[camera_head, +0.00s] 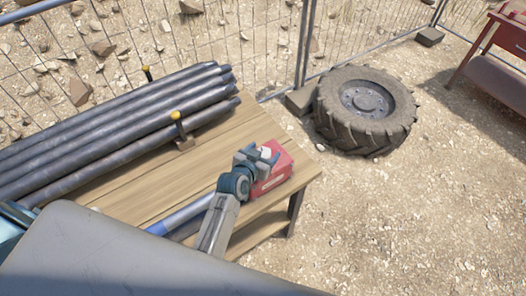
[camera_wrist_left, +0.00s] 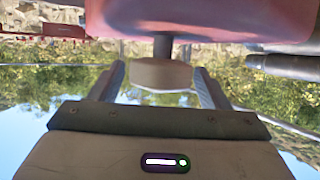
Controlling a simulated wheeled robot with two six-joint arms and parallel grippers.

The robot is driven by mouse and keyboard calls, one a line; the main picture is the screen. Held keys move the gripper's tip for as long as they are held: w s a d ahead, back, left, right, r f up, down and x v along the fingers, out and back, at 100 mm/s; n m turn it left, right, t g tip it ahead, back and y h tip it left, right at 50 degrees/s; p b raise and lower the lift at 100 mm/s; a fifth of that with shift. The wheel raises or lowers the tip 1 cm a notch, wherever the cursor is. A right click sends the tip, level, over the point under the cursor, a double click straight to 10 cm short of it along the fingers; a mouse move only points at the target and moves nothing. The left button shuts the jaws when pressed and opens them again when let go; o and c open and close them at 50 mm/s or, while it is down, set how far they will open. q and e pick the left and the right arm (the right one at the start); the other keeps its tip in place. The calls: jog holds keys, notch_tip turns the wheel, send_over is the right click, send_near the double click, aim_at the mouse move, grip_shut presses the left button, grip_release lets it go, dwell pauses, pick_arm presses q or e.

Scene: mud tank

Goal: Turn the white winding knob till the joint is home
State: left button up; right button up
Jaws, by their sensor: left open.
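The red box-shaped device (camera_head: 281,167) sits at the right end of the wooden bench. In the left wrist view its red body (camera_wrist_left: 200,18) fills the top, and a dark stem comes off it to the pale winding knob (camera_wrist_left: 160,74). My left gripper (camera_head: 262,154) is at the device. In the left wrist view its two fingers (camera_wrist_left: 158,88) are open, one on each side of the knob, with gaps showing. In the head view the gripper hides the knob. I cannot see the joint. My right gripper is not in view.
Several dark pipes (camera_head: 110,125) lie on the wooden bench (camera_head: 150,190) behind my arm, beside yellow-topped posts (camera_head: 177,122). A wire fence (camera_head: 250,40) stands behind. A large tyre (camera_head: 365,108) lies on the ground, with a red table (camera_head: 490,75) at the right.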

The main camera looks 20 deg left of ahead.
pick_arm(q)
jog(key=c, duration=1)
jog(key=shift+o, duration=0.2)
jog(key=shift+f+m+h+b, duration=0.25)
jog(key=shift+m+h+b, duration=0.05)
jog(key=shift+b, duration=0.2)
jog(key=m+g+h+b, duration=0.1)
jog(key=m+h+b, duration=0.2)
jog(key=b, duration=0.2)
jog(key=shift+f+g+h+b, duration=0.1)
jog(key=shift+g+h+b, duration=0.2)
jog(key=shift+b, duration=0.05)
jog(key=shift+m+h+b, duration=0.35)
jog(key=shift+m+h, duration=0.05)
jog(key=shift+m, duration=0.2)
jog(key=shift+r+g, duration=0.25)
jog(key=shift+g, duration=0.05)
